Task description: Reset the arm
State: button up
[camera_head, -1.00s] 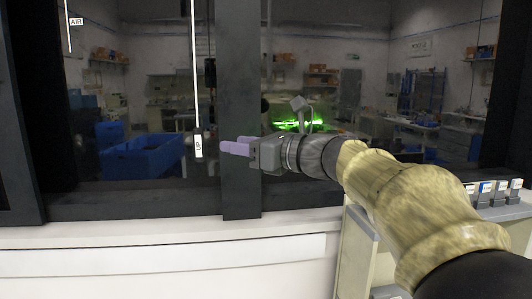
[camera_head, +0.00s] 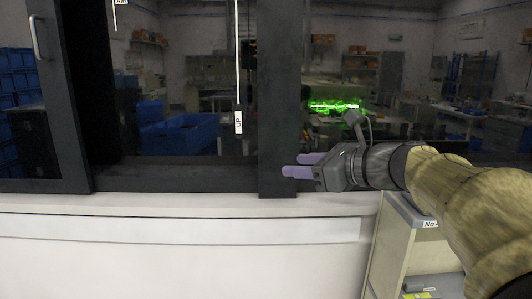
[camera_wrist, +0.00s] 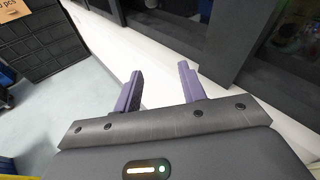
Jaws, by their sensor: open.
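My gripper (camera_head: 294,165) is at the right of the head view, reaching left in front of the dark window post (camera_head: 278,100). Its two purple fingers are apart, with nothing between them. In the wrist view my gripper (camera_wrist: 160,88) also shows open and empty, with a white surface (camera_wrist: 160,50) and pale floor beyond the fingers. My arm extends from the right edge of the head view.
A white ledge and wall (camera_head: 150,250) run below the dark-framed window. A shelf unit (camera_head: 400,250) stands under my arm at the right. A dark crate (camera_wrist: 45,45) is at the upper left of the wrist view. Blue bins (camera_head: 180,133) show behind the glass.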

jog(key=s+d+f+n+g+h, duration=0.1)
jog(key=s+f+n+g+h, duration=0.15)
jog(key=f, duration=0.55)
jog(key=s+f+n+g+h, duration=0.15)
jog(key=f+n, duration=0.25)
jog(key=f, duration=0.4)
jog(key=s+d+f+n+g+h, duration=0.1)
jog(key=s+f+n+g+h, duration=0.15)
jog(key=f, duration=0.55)
jog(key=s+d+f+n+g+h, duration=0.25)
jog(key=s+f+n+h, duration=0.25)
jog(key=s+f+n, duration=0.7)
notch_tip(320, 180, up, 13)
jog(key=w+n+t+p, duration=0.1)
jog(key=w+n+p, duration=0.1)
jog(key=p, duration=1.2)
jog(key=shift+d+f+n, duration=0.15)
jog(key=shift+d+n, duration=0.1)
jog(key=shift+n, duration=0.65)
jog(key=shift+c, duration=0.5)
jog(key=shift+w+a, duration=0.1)
jog(key=shift+w, duration=0.05)
